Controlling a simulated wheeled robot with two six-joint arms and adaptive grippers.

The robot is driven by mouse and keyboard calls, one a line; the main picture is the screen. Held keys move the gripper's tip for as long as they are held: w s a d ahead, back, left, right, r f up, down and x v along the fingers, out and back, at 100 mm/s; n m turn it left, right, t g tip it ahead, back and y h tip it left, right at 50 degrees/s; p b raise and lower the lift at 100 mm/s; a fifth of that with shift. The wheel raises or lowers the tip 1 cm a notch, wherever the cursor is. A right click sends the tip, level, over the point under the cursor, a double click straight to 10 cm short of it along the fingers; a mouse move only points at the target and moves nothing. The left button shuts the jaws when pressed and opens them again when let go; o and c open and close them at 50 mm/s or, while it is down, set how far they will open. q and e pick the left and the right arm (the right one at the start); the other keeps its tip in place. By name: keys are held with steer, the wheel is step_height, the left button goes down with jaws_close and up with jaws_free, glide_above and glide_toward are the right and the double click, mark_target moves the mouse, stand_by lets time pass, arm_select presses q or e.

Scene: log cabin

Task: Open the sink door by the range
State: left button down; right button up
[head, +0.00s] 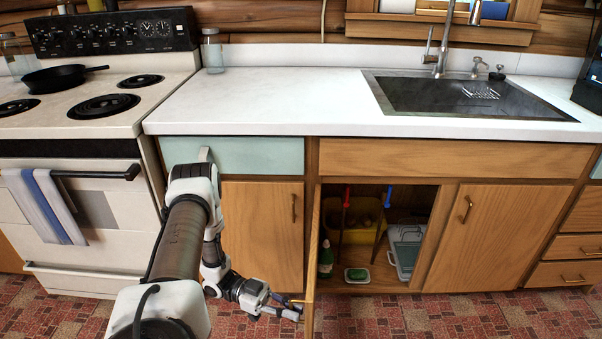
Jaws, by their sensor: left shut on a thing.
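The sink cabinet door nearer the range (313,255) stands swung well open, seen nearly edge-on. My left gripper (292,308) is low at the door's outer side, shut on its handle (296,301); the fingertips are small and partly hidden. The sink cabinet's opening (375,195) shows its inside. The other sink door (467,230), to the right, is closed. The sink (460,95) is set in the white counter above. My right gripper is not in view.
The white range (90,215) with a striped towel (45,205) stands at left, a black pan (62,77) on top. Inside the cabinet are a yellow bin (350,215), a green bottle (325,258) and a green sponge (357,274). Red patterned floor (440,315) lies clear in front.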

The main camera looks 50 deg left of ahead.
arm_select(q)
steer(key=c, duration=1.5)
jaws_free()
steer(key=shift+c, duration=0.2)
steer(key=shift+a, duration=0.1)
steer(key=v, duration=1.2)
steer(key=shift+f, duration=0.1)
